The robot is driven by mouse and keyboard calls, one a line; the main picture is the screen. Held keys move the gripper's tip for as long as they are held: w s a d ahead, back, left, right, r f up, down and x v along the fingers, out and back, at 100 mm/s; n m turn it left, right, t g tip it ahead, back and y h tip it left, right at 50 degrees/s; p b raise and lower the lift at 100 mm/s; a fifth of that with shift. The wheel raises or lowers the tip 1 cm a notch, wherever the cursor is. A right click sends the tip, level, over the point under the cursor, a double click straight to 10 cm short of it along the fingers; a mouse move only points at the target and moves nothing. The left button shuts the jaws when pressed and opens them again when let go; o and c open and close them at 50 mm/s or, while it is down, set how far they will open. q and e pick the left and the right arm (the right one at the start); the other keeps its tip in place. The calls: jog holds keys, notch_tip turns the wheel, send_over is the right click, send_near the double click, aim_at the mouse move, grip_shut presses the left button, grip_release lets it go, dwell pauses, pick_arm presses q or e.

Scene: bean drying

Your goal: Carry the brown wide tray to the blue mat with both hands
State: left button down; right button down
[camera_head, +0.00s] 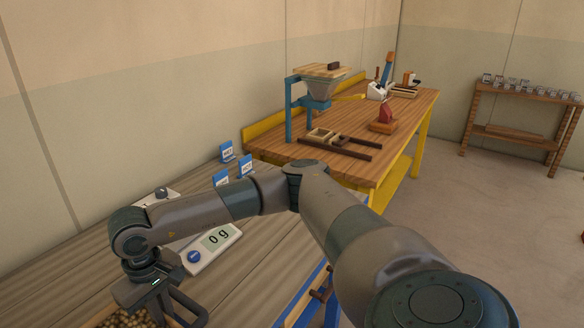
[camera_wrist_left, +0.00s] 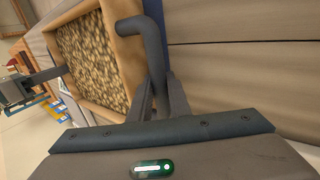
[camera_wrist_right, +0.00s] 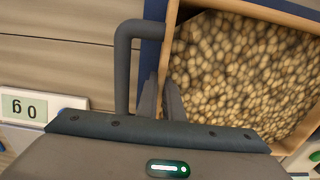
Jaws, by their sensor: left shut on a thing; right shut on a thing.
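The brown tray (camera_wrist_left: 124,92) is full of pale brown beans and has dark grey bent handles. In the left wrist view my left gripper (camera_wrist_left: 160,88) is shut on one handle (camera_wrist_left: 153,40). A dark blue surface, seemingly the blue mat (camera_wrist_right: 153,32), shows beside and beyond the tray's rim. I cannot tell whether the tray touches it. In the head view only my right gripper (camera_head: 160,308) and a corner of the tray show, at bottom left.
A white scale (camera_head: 212,247) with a lit display stands on the grey wooden table (camera_head: 75,265), near my right gripper. Small blue cards (camera_head: 226,151) stand behind it. A farther workbench (camera_head: 385,160) holds a blue-framed hopper (camera_head: 318,88) and tools. Floor shows at right.

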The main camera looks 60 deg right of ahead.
pick_arm(q)
jog(key=c, duration=1.6)
grip_release()
jog(key=shift+o, duration=0.2)
jog(key=shift+f, duration=0.1)
pick_arm(e)
jog(key=c, duration=1.8)
grip_release()
pick_arm(q)
jog(key=shift+r, duration=0.2)
jog(key=b+v, duration=0.1)
jog(key=v, duration=0.5)
jog(key=shift+a+r, duration=0.25)
jog(key=shift+r, duration=0.05)
pick_arm(e)
jog(key=shift+f, duration=0.5)
jog(key=shift+f, duration=0.1)
